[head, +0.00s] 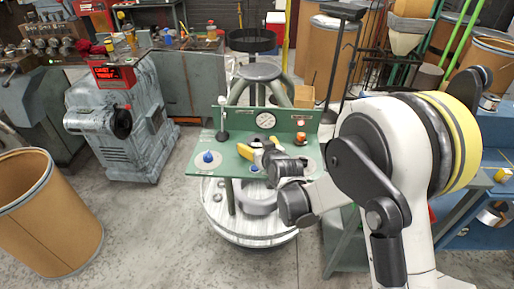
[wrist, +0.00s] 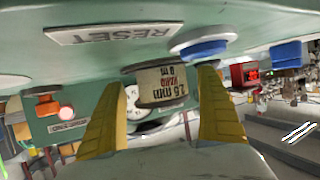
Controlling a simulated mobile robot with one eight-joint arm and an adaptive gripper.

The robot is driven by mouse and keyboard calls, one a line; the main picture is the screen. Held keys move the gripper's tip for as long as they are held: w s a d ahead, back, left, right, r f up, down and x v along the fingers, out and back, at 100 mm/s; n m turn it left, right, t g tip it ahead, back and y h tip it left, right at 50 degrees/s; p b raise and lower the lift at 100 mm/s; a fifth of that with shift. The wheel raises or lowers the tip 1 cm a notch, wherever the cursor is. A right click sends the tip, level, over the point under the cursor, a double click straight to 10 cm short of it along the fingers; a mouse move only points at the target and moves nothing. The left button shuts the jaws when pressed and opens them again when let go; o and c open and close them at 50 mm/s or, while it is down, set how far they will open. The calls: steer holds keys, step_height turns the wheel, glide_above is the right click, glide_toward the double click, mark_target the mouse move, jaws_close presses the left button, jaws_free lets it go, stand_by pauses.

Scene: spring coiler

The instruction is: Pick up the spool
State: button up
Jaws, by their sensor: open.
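A blue button (head: 208,157) sits left of my gripper; it also shows in the wrist view (wrist: 203,48) near the RESET plate (wrist: 115,34). A gauge (head: 265,120), a lever (head: 222,115) and an orange button (head: 301,137) stand along the panel's back.

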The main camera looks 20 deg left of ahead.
steer(key=c, duration=1.3)
steer(key=shift+r, duration=0.1)
